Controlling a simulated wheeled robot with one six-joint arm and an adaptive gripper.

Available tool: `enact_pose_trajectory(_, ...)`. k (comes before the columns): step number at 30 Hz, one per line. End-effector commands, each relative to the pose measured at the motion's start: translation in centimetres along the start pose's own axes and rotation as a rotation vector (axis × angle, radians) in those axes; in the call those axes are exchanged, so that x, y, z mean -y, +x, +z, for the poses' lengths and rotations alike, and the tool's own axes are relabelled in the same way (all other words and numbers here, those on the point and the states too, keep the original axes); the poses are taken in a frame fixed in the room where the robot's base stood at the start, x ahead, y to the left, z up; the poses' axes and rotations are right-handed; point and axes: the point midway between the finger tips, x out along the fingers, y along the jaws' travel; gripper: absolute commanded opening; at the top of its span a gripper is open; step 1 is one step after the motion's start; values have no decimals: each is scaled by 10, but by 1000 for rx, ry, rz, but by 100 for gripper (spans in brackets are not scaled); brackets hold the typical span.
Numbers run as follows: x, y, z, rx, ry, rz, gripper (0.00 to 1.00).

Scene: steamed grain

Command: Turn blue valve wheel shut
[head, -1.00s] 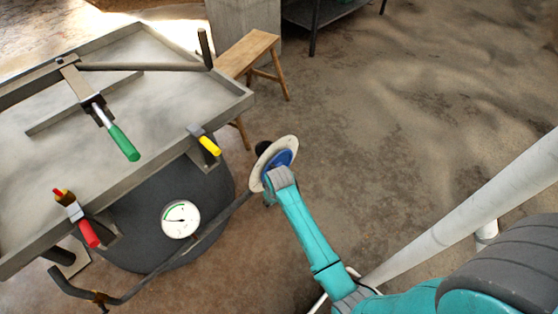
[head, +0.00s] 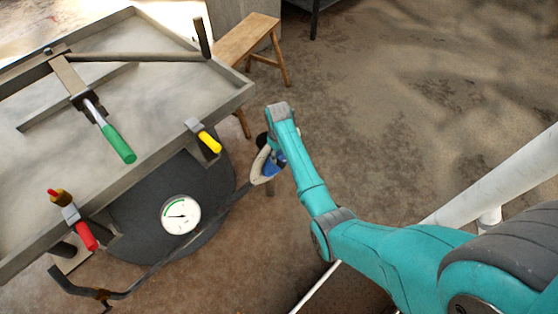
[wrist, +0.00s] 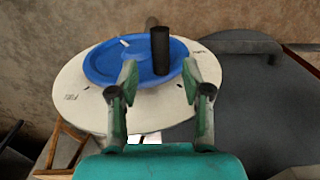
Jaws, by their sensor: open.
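The blue valve wheel (wrist: 115,62) sits in front of a round white dial plate (wrist: 75,100) in the wrist view. A black handle peg (wrist: 160,52) stands out from the wheel. My gripper (wrist: 160,82) is open, with one finger on each side of the peg's lower end; I cannot tell whether either finger touches it. In the head view the wheel (head: 277,166) and plate (head: 260,165) are largely hidden behind my teal arm, and my fingers do not show there.
A grey metal tray table (head: 165,80) carries green, red (head: 86,236) and yellow (head: 210,143) handled levers. A dark round vessel with a gauge (head: 180,214) lies below it. A wooden stool (head: 248,38) stands behind.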

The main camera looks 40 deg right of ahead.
Motion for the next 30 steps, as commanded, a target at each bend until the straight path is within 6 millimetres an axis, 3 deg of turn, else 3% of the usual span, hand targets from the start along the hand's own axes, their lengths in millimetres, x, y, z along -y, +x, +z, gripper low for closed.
enact_pose_trajectory(3,0,21,1,3,0,-1,49)
enact_pose_trajectory(9,0,44,0,1,0,0,49)
enact_pose_trajectory(22,0,52,0,-1,0,0,49)
enact_pose_trajectory(28,0,52,0,-1,0,0,0)
enact_pose_trajectory(30,0,52,0,-1,0,0,0)
